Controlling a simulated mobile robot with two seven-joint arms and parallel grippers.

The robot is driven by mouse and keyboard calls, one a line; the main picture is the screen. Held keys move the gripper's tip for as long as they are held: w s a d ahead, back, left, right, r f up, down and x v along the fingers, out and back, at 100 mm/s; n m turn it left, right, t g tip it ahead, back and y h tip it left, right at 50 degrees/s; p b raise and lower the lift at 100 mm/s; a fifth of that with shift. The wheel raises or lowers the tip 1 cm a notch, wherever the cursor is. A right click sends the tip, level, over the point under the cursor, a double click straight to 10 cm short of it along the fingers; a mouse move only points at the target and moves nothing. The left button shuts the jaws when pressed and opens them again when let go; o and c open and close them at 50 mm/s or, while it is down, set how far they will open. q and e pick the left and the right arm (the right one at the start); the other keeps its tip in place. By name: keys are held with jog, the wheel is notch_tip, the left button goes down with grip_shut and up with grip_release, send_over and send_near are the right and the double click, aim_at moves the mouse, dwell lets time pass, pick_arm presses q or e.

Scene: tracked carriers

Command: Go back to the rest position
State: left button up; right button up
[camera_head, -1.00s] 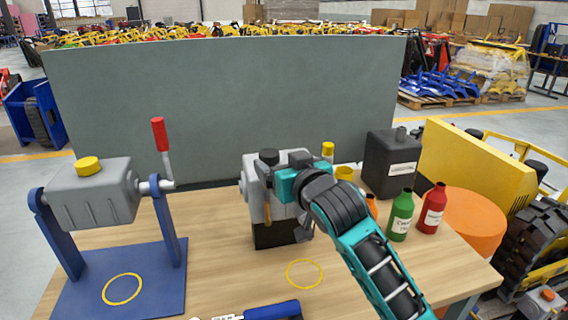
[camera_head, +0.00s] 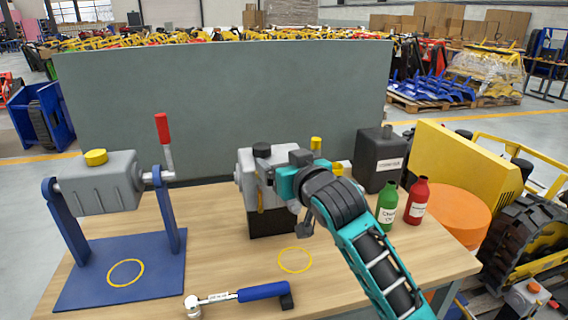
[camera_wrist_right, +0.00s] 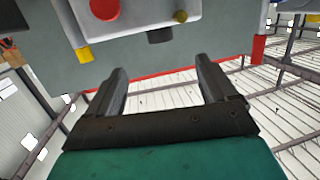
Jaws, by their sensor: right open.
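My right arm (camera_head: 372,255) enters the head view from the lower right. Its wrist is in front of the grey machine unit (camera_head: 247,178) at the middle of the table and hides part of it. In the right wrist view my right gripper (camera_wrist_right: 160,76) is open, with nothing between its fingers. That view also shows a pale panel with a red round part (camera_wrist_right: 105,9) beyond the fingers. My left gripper is in neither view.
The wooden table (camera_head: 215,245) carries a blue stand (camera_head: 80,290) with a grey tank, a blue-handled wrench (camera_head: 262,291), a black canister (camera_head: 376,150), a green bottle (camera_head: 387,204) and a red bottle (camera_head: 416,203). A grey partition (camera_head: 220,100) stands behind. A yellow ring (camera_head: 294,272) marks bare tabletop.

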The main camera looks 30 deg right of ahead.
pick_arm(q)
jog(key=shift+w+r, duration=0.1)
pick_arm(e)
jog(key=s+a+f+n+g, duration=0.1)
jog(key=s+a+f+g, duration=0.15)
jog(key=s+f, duration=0.5)
jog(key=s+a+f+g, duration=0.1)
jog(key=s+f+g, duration=0.4)
jog(key=f, duration=0.4)
jog(key=s+a+f+n+g+y, duration=0.1)
jog(key=s+f+g, duration=0.25)
jog(key=s, duration=0.65)
jog(key=s+a+f+n+g, duration=0.1)
jog(key=s+f+g, duration=0.1)
jog(key=s+f, duration=0.5)
jog(key=w+a+f+t+y, duration=0.1)
jog(key=w+a+f+t, duration=0.2)
jog(key=w+f+t, duration=0.2)
jog(key=f+t, duration=0.1)
jog(key=t, duration=0.1)
jog(key=shift+w+t+y, duration=0.2)
jog(key=shift+t+y, duration=0.1)
jog(key=shift+y, duration=0.1)
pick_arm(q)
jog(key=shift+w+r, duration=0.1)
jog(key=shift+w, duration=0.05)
pick_arm(e)
jog(key=shift+c, duration=0.4)
